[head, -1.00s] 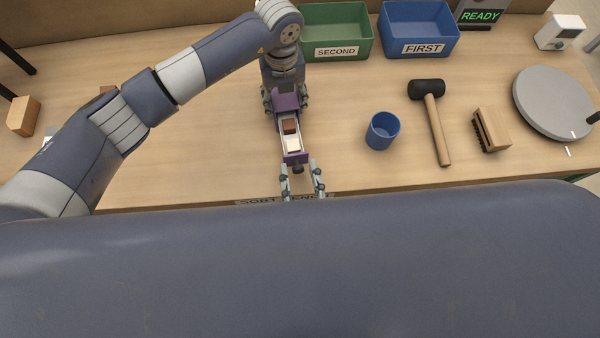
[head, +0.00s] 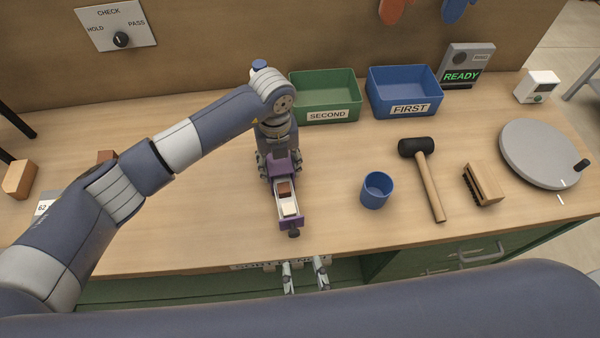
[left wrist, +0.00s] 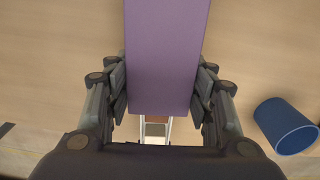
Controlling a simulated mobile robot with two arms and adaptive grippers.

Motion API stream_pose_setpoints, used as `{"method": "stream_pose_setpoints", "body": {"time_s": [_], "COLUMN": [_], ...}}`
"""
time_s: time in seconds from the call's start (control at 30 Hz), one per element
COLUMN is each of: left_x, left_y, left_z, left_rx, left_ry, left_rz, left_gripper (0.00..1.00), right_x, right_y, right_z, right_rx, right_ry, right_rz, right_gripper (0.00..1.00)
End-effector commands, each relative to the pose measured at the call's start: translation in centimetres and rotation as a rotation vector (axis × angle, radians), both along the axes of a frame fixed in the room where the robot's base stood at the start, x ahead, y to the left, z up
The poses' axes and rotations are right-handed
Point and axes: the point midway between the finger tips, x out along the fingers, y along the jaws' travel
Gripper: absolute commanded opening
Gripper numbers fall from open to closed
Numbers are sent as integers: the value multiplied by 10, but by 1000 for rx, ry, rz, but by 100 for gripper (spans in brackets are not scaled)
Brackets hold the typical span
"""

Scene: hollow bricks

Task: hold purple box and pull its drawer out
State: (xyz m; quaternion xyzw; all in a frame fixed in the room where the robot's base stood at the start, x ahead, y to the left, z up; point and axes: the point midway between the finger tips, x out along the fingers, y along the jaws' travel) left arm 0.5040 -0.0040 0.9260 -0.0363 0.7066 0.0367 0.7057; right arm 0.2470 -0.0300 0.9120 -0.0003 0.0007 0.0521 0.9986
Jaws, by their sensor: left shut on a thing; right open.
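The purple box (head: 280,165) lies on the bench, and my left gripper (head: 279,160) is shut on its two sides. In the left wrist view the purple box (left wrist: 166,55) sits between both fingers. Its drawer (head: 291,222) is pulled out toward the bench's front edge, with a dark knob on its front. A brown block (head: 284,190) and a cream block (head: 289,208) lie in the drawer. My right gripper (head: 306,270) is open and empty, in front of the bench edge and apart from the knob.
A blue cup (head: 376,190), a mallet (head: 426,180) and a brush (head: 481,184) lie to the right. A grey turntable (head: 540,152) is farther right. The green bin (head: 325,98) and blue bin (head: 404,92) stand behind. Bench left of the box is largely clear.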

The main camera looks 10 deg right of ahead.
Motion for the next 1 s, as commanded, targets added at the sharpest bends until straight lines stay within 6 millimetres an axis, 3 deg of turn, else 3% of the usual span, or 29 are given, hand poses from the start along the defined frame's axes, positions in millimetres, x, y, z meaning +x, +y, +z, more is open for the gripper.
{"method": "stream_pose_setpoints", "body": {"time_s": [0.23,0.27,0.37,0.77,1.0], "left_x": [1,1,1,1,2], "left_y": [0,0,0,0,-1], "left_z": [1,1,1,4,41], "left_rx": [-1,-1,-1,-2,-1], "left_ry": [-2,-2,-2,-2,-7], "left_rz": [1,1,1,0,-1], "left_gripper": [31,52,73,73,73], "right_x": [0,0,0,0,0], "right_y": [0,0,0,0,0], "right_z": [0,0,0,0,0], "right_rx": [0,0,0,0,0], "right_ry": [0,0,0,0,0], "right_rz": [0,0,0,0,0], "right_gripper": [40,40,40,40,40]}}
